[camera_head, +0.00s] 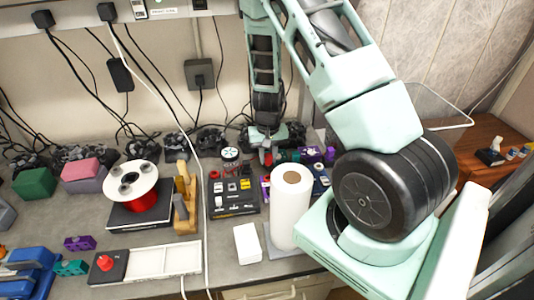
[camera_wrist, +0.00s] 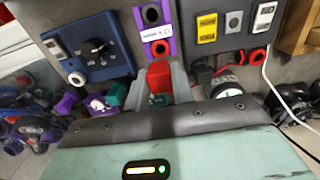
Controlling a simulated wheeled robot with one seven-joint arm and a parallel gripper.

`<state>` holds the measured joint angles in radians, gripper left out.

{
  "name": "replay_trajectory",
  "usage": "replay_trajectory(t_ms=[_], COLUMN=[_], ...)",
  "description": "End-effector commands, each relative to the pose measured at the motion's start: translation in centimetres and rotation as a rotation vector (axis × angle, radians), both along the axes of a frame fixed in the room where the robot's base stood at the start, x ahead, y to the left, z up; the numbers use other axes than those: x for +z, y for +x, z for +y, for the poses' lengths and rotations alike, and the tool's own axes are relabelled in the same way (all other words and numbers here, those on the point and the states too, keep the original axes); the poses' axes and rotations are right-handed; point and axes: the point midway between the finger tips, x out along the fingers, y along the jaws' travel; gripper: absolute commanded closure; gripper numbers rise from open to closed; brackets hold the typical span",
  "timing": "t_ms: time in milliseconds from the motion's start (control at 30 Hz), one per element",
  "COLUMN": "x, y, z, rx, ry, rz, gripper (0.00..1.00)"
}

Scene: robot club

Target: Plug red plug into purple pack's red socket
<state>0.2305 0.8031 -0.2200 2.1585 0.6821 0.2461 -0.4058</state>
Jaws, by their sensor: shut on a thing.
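My gripper (camera_wrist: 160,84) is shut on the red plug (camera_wrist: 159,74), which sits between the two grey fingers in the wrist view. In the head view the plug shows as a small red spot (camera_head: 267,159) below my gripper. The purple pack (camera_wrist: 172,28) is just ahead of the fingers in the wrist view. It has a black socket on its far part and a red socket (camera_wrist: 160,47) on its near end. The plug is close to the red socket, apparently short of it; the exact gap is unclear. In the head view the pack (camera_head: 265,184) is partly hidden behind a white roll.
A blue box with a dial (camera_wrist: 92,46) stands left of the pack in the wrist view, and a dark switch panel (camera_wrist: 221,45) right of it. In the head view a white roll (camera_head: 291,212) stands close by.

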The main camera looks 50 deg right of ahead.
Motion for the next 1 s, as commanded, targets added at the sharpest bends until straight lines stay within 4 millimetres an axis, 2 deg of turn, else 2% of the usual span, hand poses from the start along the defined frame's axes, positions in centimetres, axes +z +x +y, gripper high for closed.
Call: replay_trajectory(t_ms=[267, 800, 1000], x=[-1.0, -4.8, -5.3], y=[0.0, 0.0, 0.0], z=[0.0, 0.0, 0.0], rx=[0.000, 0.000, -0.001], ry=[0.001, 0.000, 0.001], rz=[0.001, 0.000, -0.001], gripper=[0.96, 0.96, 0.96])
